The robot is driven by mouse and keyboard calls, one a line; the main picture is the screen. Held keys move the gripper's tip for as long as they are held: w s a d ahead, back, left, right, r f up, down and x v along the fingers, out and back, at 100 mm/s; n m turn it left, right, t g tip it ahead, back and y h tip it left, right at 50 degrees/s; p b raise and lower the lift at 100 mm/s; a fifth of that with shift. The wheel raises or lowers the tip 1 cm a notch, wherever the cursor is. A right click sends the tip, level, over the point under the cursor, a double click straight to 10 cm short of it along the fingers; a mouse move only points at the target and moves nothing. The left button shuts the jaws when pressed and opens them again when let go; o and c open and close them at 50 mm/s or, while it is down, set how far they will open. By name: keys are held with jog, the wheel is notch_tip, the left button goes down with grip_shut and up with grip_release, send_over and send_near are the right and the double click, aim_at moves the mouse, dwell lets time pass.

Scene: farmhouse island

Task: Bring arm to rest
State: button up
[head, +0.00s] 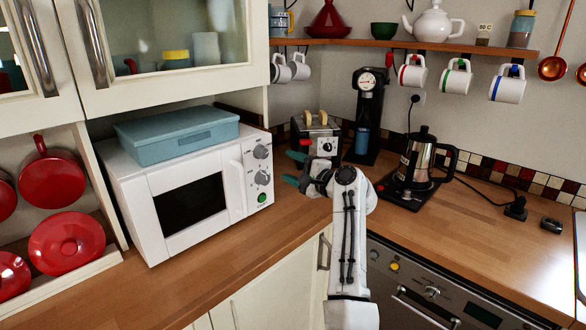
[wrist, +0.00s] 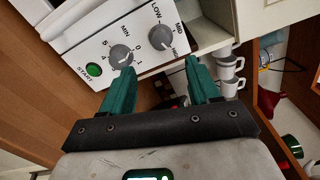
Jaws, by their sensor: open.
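My gripper (head: 292,168) is at the end of my white arm in the head view, its teal fingers apart and pointing left toward the right end of the white microwave (head: 186,201). In the wrist view my gripper (wrist: 160,90) is open with nothing between the fingers. The microwave's control panel with two knobs and a green start button (wrist: 94,70) shows beyond the left finger. I cannot tell the exact gap between fingers and microwave.
A toaster (head: 316,135), a black coffee grinder (head: 367,110) and a metal coffee pot (head: 419,160) stand behind and right of my gripper. A blue box (head: 180,135) lies on the microwave. Mugs (head: 412,72) hang under the shelf.

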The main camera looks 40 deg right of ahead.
dwell(0.4)
jog(key=s+a+f+n+g+y, duration=0.1)
jog(key=s+a+f+n+g, duration=0.35)
jog(key=s+a+f, duration=0.5)
jog(key=s+a+f+n+g, duration=0.4)
jog(key=s+f+n, duration=0.2)
jog(key=f, duration=0.7)
jog(key=s+a+f+n+g, duration=0.2)
jog(key=s+a+f+n, duration=0.1)
jog(key=s, duration=0.7)
jog(key=s+a+f+n+g+h, duration=0.1)
jog(key=s+a+f+n+g, duration=0.1)
jog(key=s, duration=0.7)
jog(key=s+a+f+n+g, duration=0.3)
jog(key=s+a+n+g, duration=0.1)
jog(key=s, duration=0.6)
jog(key=shift+s+a+f+h, duration=0.3)
jog(key=shift+a+f+h, duration=0.1)
jog(key=shift+a, duration=0.25)
jog(key=shift+n+g, duration=0.25)
